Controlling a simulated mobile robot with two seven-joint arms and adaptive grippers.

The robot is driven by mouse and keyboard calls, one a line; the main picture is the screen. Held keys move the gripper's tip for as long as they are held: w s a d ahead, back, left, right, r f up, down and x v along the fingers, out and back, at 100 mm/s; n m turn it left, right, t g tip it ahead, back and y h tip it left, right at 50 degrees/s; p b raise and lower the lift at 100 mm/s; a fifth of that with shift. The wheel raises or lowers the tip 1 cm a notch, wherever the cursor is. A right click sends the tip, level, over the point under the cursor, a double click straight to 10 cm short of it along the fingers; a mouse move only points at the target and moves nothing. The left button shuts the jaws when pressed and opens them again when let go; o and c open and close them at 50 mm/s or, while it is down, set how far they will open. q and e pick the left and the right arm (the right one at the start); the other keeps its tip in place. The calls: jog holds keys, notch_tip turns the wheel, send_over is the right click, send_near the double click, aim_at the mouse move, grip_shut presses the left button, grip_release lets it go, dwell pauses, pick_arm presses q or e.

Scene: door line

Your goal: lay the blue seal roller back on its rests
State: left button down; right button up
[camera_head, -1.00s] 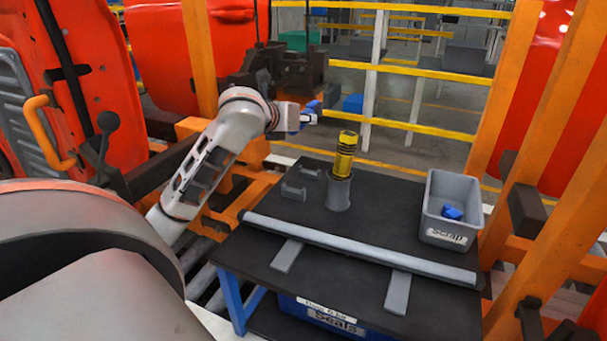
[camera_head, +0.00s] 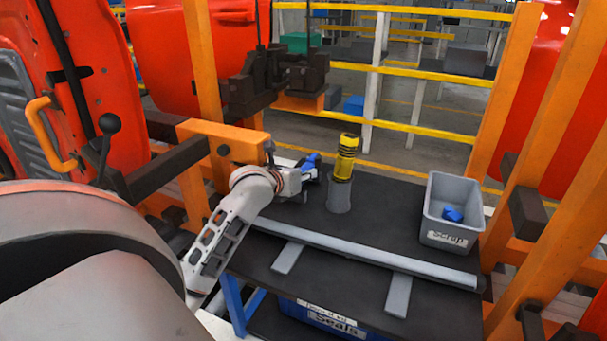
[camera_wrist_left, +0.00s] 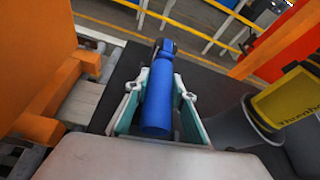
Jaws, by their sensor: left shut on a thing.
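The blue seal roller (camera_wrist_left: 158,100) lies between the fingers of my left gripper (camera_wrist_left: 158,95) in the left wrist view, its dark end pointing away. In the head view the left gripper (camera_head: 306,172) is low over the back left of the dark table, shut on the roller (camera_head: 311,162). The grey rests, seen earlier at this part of the table, are hidden behind the gripper and wrist. I cannot tell whether the roller touches them. My right gripper is not in view.
A yellow and black cylinder (camera_head: 346,158) stands in a grey holder (camera_head: 339,195) just right of the gripper. A grey scrap bin (camera_head: 450,238) with a blue piece inside stands at the right. A long grey bar (camera_head: 360,254) crosses the table. Orange posts (camera_head: 550,130) flank it.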

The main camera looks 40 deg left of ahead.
pick_arm(q)
jog(key=shift+f, duration=0.2)
jog(key=c, duration=1.7)
grip_release()
jog(key=shift+v, duration=3.9)
jog(key=shift+a, duration=0.1)
